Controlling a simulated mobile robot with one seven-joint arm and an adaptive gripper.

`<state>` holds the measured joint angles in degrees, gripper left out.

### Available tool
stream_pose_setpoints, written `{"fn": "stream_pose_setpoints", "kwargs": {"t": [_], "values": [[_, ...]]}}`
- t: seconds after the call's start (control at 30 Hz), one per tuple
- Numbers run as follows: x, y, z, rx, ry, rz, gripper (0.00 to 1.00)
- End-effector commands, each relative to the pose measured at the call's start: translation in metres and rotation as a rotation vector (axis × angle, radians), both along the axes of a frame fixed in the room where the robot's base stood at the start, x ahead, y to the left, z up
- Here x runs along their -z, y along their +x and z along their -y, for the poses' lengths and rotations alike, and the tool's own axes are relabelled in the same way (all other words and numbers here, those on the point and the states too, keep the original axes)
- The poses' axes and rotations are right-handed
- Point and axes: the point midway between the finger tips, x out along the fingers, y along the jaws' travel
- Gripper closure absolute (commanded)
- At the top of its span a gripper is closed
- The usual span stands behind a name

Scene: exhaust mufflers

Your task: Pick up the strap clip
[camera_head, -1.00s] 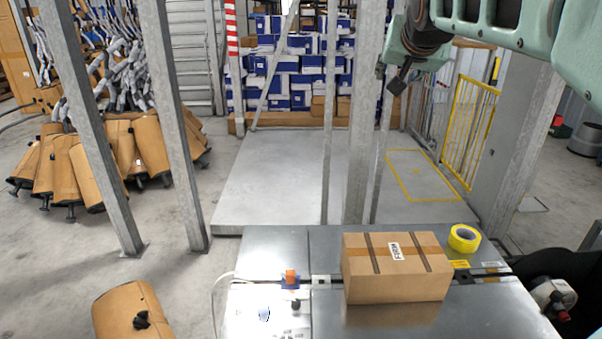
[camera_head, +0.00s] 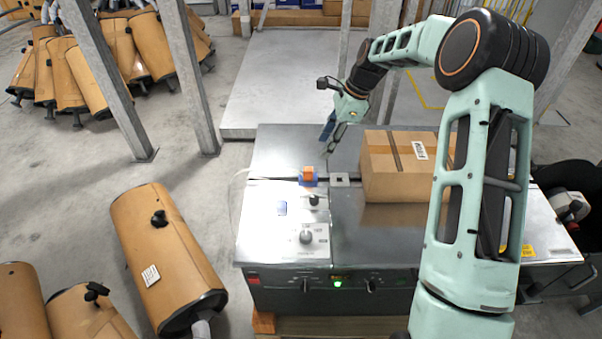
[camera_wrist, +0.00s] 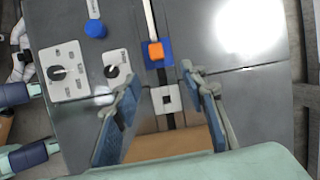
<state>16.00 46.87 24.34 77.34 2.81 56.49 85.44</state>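A small orange block (camera_head: 308,172) sits on a blue base on the steel machine top (camera_head: 285,145). It looks most like the strap clip, though I cannot be sure. In the wrist view the orange block (camera_wrist: 156,50) lies beyond my fingertips, across a dark slot. My gripper (camera_head: 328,145) hangs above the machine, up and to the right of the block in the head view. In the wrist view my gripper (camera_wrist: 160,84) is open, with nothing between its blue-padded fingers. A square metal plate (camera_wrist: 166,99) with a hole shows between them.
A strapped cardboard box (camera_head: 385,165) stands on the machine just right of the block. Knobs (camera_head: 306,237) are on the panel in front. Brown mufflers (camera_head: 165,255) lie on the floor to the left. Metal posts (camera_head: 190,80) rise behind.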

Motion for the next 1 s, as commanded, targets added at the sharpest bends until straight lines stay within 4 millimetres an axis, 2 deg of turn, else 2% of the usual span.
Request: {"fn": "stream_pose_setpoints", "kwargs": {"t": [0.27, 0.5, 0.67, 0.9, 1.0], "values": [[0.023, -0.006, -0.009, 0.057, 0.051, -0.059, 0.61], [0.056, -0.005, -0.024, 0.055, 0.049, -0.056, 0.61], [0.071, -0.005, -0.03, 0.055, 0.049, -0.056, 0.61], [0.102, -0.003, -0.044, 0.055, 0.048, -0.054, 0.61], [0.108, -0.003, -0.047, 0.055, 0.048, -0.053, 0.61]]}}
